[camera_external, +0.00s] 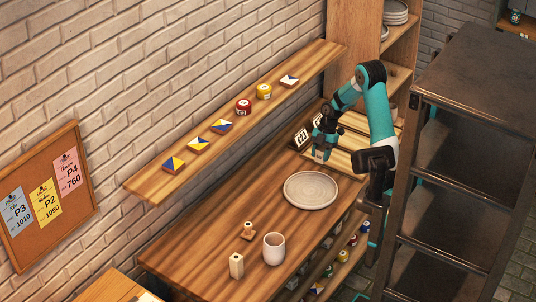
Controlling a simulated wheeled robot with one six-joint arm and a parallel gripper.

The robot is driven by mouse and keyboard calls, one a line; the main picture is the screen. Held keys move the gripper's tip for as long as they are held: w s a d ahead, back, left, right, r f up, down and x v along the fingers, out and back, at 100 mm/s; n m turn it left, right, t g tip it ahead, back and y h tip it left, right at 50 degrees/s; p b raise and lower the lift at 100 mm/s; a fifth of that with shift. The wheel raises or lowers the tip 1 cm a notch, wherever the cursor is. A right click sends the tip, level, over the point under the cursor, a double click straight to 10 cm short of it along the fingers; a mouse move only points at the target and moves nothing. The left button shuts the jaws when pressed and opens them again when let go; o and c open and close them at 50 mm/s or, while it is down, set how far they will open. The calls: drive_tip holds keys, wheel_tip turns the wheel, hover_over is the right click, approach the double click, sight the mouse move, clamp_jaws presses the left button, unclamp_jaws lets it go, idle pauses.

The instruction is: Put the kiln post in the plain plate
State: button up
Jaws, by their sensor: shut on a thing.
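The plain plate (311,190) is a round, pale grey dish lying flat on the wooden table, and it looks empty. My gripper (321,153) is behind it and slightly to the right, near the wooden boards at the table's far end. It is shut on a small pale block (320,156), mostly hidden by the fingers. I cannot tell whether this is the kiln post. A cream upright post with a dark hole in its top (236,267) stands at the table's near end.
A white cup (274,249) and a small wooden stamp-like piece (248,232) stand near the upright post. Small signs (301,138) stand left of my gripper. A wall shelf (210,160) with tiles and jars overhangs the back. The table between cup and plate is clear.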

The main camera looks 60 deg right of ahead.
wheel_tip(320, 180, down, 12)
drive_tip(key=shift+f, duration=0.15)
idle(0.3)
drive_tip(key=shift+f+b, duration=0.2)
drive_tip(key=shift+b, duration=0.1)
drive_tip(key=o, duration=1)
drive_tip(key=shift+r, duration=0.15)
